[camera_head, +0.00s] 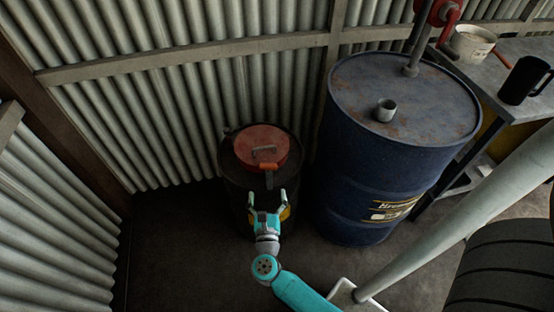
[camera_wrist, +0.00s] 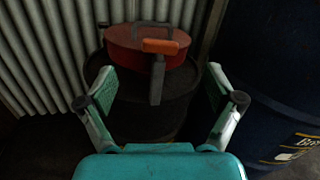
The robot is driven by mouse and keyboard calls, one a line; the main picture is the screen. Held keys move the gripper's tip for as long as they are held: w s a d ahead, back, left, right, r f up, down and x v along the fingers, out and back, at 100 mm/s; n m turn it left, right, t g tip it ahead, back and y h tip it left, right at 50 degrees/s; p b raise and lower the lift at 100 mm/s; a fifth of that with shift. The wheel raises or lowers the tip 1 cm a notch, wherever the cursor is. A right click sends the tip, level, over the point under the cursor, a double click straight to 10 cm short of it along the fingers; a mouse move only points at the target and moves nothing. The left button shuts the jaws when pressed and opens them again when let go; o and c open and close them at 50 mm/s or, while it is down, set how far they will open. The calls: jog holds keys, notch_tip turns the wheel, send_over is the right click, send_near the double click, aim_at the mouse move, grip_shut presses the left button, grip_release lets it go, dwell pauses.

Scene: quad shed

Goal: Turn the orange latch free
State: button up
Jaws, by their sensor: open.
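The orange latch (camera_head: 267,166) is at the front edge of a red round lid (camera_head: 262,146) on a dark drum (camera_head: 236,180). In the wrist view the orange latch (camera_wrist: 160,46) lies across the lid's front rim, with a dark grey bar hanging down from it. The red lid (camera_wrist: 125,38) has a handle on top. My gripper (camera_head: 268,194) is open and empty, in front of and just below the latch in the head view. In the wrist view my gripper's fingers (camera_wrist: 160,85) stand to either side of the dark bar, apart from it.
A large blue drum (camera_head: 345,150) with a pipe on its top stands close on the right. Corrugated walls (camera_head: 180,110) close off the back and left. A bench (camera_head: 500,75) with a pot (camera_head: 470,45) and a black mug (camera_head: 524,80) is at the far right. The floor at left is clear.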

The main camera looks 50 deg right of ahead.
aim_at(268, 164)
jog(key=w+d, duration=0.3)
jog(key=w+d+m, duration=0.1)
jog(key=w+d, duration=0.1)
jog(key=d, duration=0.1)
jog(key=w+d+m+g, duration=0.1)
jog(key=w+d, duration=0.2)
jog(key=shift+w+d+f, duration=0.3)
jog(key=shift+d+f, duration=0.1)
jog(key=c, duration=1.2)
jog(key=shift+o, duration=0.2)
jog(key=shift+n+t+y, duration=1.3)
jog(key=shift+t+y, duration=0.1)
jog(key=shift+t, duration=0.1)
jog(key=shift+y, duration=0.3)
